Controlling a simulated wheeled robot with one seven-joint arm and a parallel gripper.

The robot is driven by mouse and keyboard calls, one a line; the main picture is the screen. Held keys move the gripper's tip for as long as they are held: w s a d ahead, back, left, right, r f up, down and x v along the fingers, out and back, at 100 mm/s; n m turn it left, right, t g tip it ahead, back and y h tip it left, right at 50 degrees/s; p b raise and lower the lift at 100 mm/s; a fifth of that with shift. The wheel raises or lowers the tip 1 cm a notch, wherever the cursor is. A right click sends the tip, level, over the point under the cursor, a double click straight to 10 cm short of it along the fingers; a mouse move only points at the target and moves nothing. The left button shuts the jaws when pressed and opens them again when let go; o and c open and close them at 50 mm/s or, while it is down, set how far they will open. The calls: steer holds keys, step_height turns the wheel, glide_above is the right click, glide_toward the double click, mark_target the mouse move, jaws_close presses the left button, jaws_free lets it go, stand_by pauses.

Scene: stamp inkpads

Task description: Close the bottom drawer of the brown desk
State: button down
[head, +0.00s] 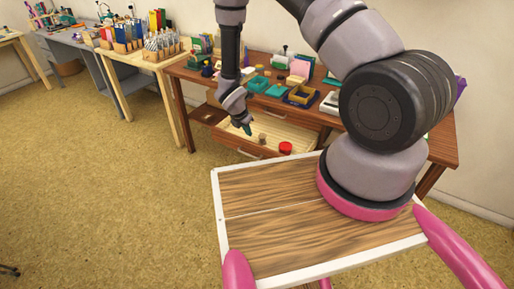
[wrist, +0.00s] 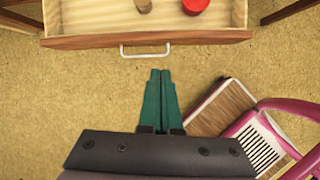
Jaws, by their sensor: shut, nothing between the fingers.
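The brown desk (head: 440,147) stands against the wall. Its bottom drawer (head: 262,134) is pulled out, and a red round item (head: 285,148) and a small brown item (head: 262,138) are in it. In the wrist view the drawer front (wrist: 200,39) with its pale metal handle (wrist: 146,51) lies just ahead of my gripper (wrist: 160,72). The green fingers are together with nothing between them, a little short of the handle and slightly to its right. In the head view my gripper (head: 246,128) is by the left part of the drawer; contact does not show.
Several inkpads and boxes cover the desk top. A light wooden table (head: 128,78) and a grey desk (head: 75,50) stand to the left. My own base and wooden tray are in front of the drawer at right.

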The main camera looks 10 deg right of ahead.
mark_target(257, 147)
steer(key=shift+n, duration=0.7)
steer(key=x, duration=1.4)
steer(key=shift+s, duration=0.35)
steer(key=shift+w+d, duration=0.25)
steer(key=shift+d, duration=0.05)
steer(key=shift+w+d, duration=0.1)
steer(key=shift+d, duration=0.05)
